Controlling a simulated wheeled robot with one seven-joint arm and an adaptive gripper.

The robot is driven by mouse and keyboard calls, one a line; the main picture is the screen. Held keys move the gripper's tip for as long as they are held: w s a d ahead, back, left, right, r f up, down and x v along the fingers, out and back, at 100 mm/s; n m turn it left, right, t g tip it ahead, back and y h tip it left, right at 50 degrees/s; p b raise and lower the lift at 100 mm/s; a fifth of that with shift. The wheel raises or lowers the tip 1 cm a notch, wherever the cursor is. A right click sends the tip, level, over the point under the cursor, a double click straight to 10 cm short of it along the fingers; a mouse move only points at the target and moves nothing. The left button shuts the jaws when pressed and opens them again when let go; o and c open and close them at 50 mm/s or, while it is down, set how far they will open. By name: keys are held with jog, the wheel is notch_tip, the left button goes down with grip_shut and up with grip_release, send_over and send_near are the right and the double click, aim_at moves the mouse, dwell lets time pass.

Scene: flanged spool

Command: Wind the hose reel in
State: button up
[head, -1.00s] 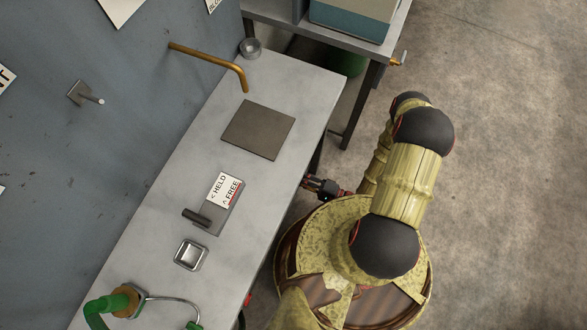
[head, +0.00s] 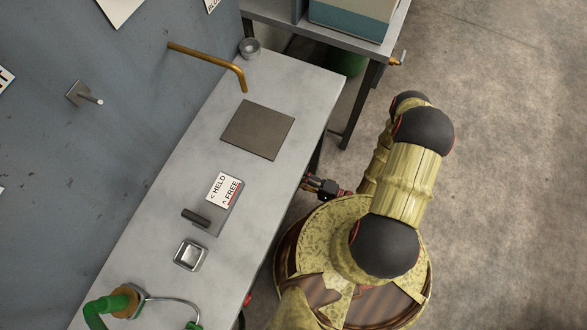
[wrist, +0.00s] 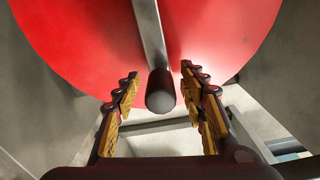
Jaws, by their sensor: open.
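In the wrist view a large red disc, the reel's flange (wrist: 85,40), fills the upper part. A grey crank bar (wrist: 149,30) runs down its face to a dark round handle (wrist: 160,91). My gripper (wrist: 158,82) is open, with one finger on each side of the handle and a gap to both. In the head view my gripper (head: 318,186) is partly seen beside the bench's front edge. The red reel is mostly hidden below the bench there.
The grey bench (head: 150,215) carries a dark square plate (head: 258,130), a HELD/FREE label (head: 224,190) by a dark lever (head: 196,217), a small metal tray (head: 191,255) and a green hose piece (head: 97,312). A brass pipe (head: 210,60) reaches over it. Open floor lies to the right.

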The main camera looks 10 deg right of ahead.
notch_tip(320, 180, up, 10)
jog(key=shift+f, duration=0.1)
dwell(0.4)
jog(key=shift+c, duration=0.4)
